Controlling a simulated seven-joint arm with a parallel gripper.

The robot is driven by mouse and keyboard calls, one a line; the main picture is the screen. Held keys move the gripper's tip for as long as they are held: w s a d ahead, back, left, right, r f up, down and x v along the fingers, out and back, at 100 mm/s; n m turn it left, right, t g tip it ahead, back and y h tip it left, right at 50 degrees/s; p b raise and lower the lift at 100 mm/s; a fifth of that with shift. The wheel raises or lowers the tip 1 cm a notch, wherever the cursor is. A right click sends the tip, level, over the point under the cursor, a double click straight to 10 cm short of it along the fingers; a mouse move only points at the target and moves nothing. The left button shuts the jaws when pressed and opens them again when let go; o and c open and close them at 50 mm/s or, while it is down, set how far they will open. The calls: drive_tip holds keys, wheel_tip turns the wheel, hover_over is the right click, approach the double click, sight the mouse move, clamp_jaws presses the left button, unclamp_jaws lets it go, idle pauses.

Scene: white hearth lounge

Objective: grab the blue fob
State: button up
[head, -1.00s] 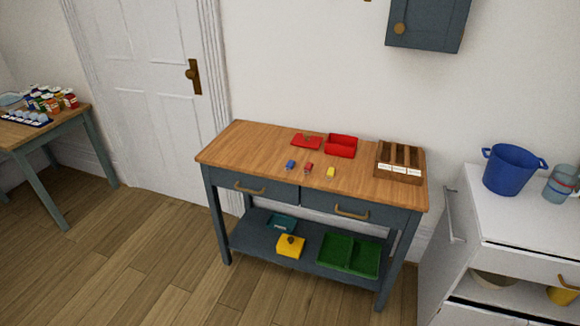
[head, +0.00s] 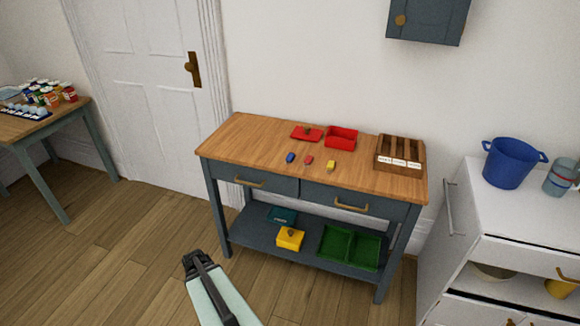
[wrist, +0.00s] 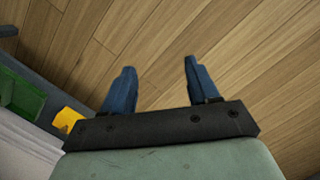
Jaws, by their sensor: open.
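The blue fob (head: 290,158) lies on the wooden top of the sideboard table (head: 250,140), left of a red fob (head: 309,160) and a yellow fob (head: 331,166). It is small in the head view and does not show in the wrist view. My gripper (head: 195,258) is in front of the table, to the left and low over the floor, well apart from the fob. In the wrist view my gripper (wrist: 157,82) has its two blue fingers spread, with only floorboards between them.
A red box (head: 341,138), a red lid (head: 305,133) and a wooden sorter (head: 400,164) stand behind the fobs. The lower shelf holds a yellow box (head: 290,238) and a green tray (head: 349,266). A white cabinet (head: 480,210) stands at the right.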

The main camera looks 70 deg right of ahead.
drive_tip(key=w+d+r+m+t+h, duration=0.15)
drive_tip(key=d+r, duration=0.55)
drive_tip(key=d, duration=0.7)
wheel_tip(320, 180, up, 35)
drive_tip(key=m+h, duration=0.4)
drive_tip(key=m, duration=0.5)
hover_over(290, 156)
drive_tip(key=a, duration=0.6)
drive_tip(key=shift+n+t+h, duration=0.25)
drive_tip(key=shift+x, duration=6.95)
drive_tip(key=shift+s, duration=0.1)
clamp_jaws()
drive_tip(key=shift+r, duration=0.1)
